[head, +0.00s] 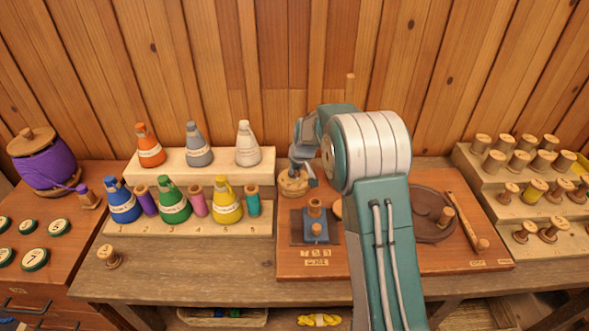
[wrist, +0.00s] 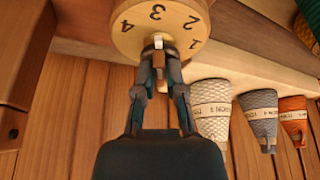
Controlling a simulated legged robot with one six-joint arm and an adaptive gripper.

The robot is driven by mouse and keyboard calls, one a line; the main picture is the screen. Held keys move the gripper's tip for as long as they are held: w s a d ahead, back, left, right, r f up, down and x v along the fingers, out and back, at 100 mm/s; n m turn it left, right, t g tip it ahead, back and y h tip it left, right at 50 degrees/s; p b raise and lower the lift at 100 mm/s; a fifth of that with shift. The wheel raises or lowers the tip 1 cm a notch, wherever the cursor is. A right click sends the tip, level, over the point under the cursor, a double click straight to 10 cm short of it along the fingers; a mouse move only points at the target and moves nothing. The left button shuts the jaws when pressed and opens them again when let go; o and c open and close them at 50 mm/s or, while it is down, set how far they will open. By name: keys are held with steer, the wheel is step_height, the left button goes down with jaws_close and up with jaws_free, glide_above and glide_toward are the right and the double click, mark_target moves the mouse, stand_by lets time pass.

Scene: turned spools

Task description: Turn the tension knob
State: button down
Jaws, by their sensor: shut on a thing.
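The tension knob (wrist: 184,20) is a round pale wooden dial with painted numbers, 2, 3 and 4 among them. It shows at the top of the wrist view, cut off by the edge. In the head view the knob (head: 291,186) sits at the back left of the reddish-brown board. My gripper (wrist: 158,62) is shut on the knob's small grip at the dial's edge, by a white mark. In the head view my gripper (head: 303,172) is over the knob and hides part of it. The fingers cover most of the grip.
A blue block with a wooden spool (head: 315,209) stands just in front of the knob. Coloured thread cones (head: 174,204) stand on a stepped rack to the left. A dark round plate (head: 428,213) lies right of my arm. The plank wall is close behind.

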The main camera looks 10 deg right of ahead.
steer(key=shift+m, duration=0.3)
steer(key=m+h, duration=0.1)
steer(key=m, duration=0.3)
steer(key=shift+a+h, duration=0.35)
steer(key=shift+h, duration=0.05)
steer(key=m, duration=0.1)
steer(key=m+h, duration=0.1)
steer(key=m, duration=0.3)
steer(key=shift+w+a+h, duration=0.2)
steer(key=shift+a+h, duration=0.05)
steer(key=shift+h, duration=0.15)
steer(key=m, duration=0.2)
steer(key=m+g+h, duration=0.1)
steer(key=m, duration=0.1)
steer(key=m+g, duration=0.1)
steer(key=shift+w+a+m, duration=0.2)
steer(key=shift+w+m, duration=0.05)
steer(key=shift+m, duration=0.15)
steer(key=shift+w+m+g+h, duration=0.15)
steer(key=shift+m+g, duration=0.3)
steer(key=shift+m, duration=0.7)
steer(key=shift+w+m+g+h, duration=0.1)
steer(key=shift+m+g+h, duration=0.25)
steer(key=shift+m, duration=0.8)
steer(key=c, duration=0.7)
jaws_free()
steer(key=shift+a, duration=0.1)
